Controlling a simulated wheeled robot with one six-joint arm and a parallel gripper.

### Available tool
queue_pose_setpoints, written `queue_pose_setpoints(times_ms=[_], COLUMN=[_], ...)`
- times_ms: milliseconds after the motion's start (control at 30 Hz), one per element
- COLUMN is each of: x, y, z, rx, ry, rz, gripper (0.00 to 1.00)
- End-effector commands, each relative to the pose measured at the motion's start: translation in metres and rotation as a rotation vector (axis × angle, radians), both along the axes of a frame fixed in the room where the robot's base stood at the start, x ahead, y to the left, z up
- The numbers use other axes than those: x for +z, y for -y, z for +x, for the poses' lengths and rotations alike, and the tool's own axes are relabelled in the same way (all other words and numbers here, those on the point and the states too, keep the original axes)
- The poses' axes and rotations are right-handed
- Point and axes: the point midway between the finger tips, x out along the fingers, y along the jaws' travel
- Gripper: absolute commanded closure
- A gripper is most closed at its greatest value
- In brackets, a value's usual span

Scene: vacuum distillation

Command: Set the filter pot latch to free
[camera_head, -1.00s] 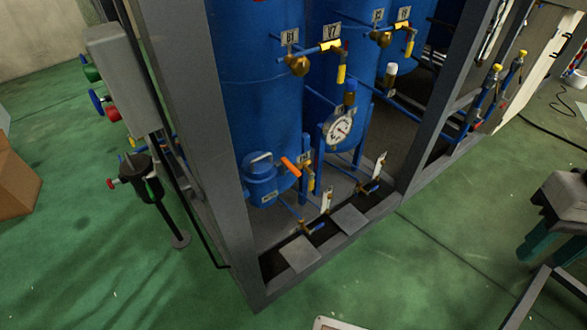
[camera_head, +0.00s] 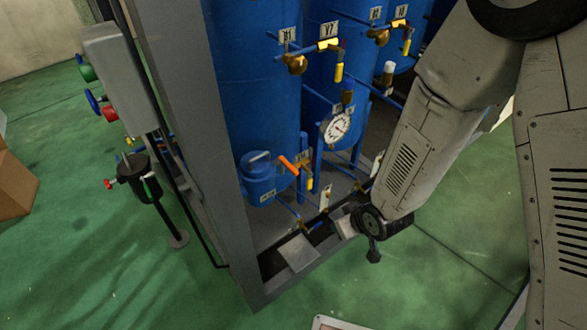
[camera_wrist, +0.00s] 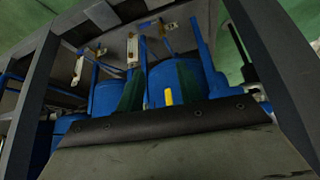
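The small blue pot (camera_head: 262,180) stands low inside the grey frame, at the foot of a tall tank in the head view. A loop-shaped piece (camera_head: 258,157) is on its lid, and an orange lever (camera_head: 289,165) is at its right. I cannot tell which part is the latch or how it is set. My gripper (camera_wrist: 159,72) shows two dark green fingers spread apart with nothing held between them. In the head view my arm hangs to the right of the pot, apart from it; the fingers cannot be made out there.
A grey frame post (camera_head: 190,130) stands left of the pot. A pressure gauge (camera_head: 337,128) and valves with yellow handles (camera_head: 339,72) are to its right. A black pot on a stand (camera_head: 140,175) is outside the frame. Green floor is open at the front left.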

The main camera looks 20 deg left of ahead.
Motion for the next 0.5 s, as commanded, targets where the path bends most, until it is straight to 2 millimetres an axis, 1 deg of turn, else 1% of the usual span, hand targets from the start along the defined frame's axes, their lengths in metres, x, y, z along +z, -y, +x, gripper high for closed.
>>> queue_pose_setpoints(times_ms=[33,100,167,233,267,333,367,400,500], x=[-0.014,-0.021,-0.021,-0.014,-0.008,0.013,0.024,0.039,0.069], y=[-0.016,-0.038,-0.055,-0.071,-0.077,-0.087,-0.091,-0.096,-0.101], z=[-0.003,-0.003,-0.003,-0.001,0.001,0.008,0.010,0.014,0.017], rx=[0.033,0.071,0.097,0.119,0.125,0.132,0.135,0.138,0.142], ry=[0.042,0.118,0.186,0.269,0.307,0.400,0.439,0.489,0.581], rz=[0.056,0.155,0.246,0.357,0.406,0.518,0.564,0.621,0.729], gripper=[0.64,0.64,0.64,0.64,0.64,0.64,0.64,0.64,0.64])
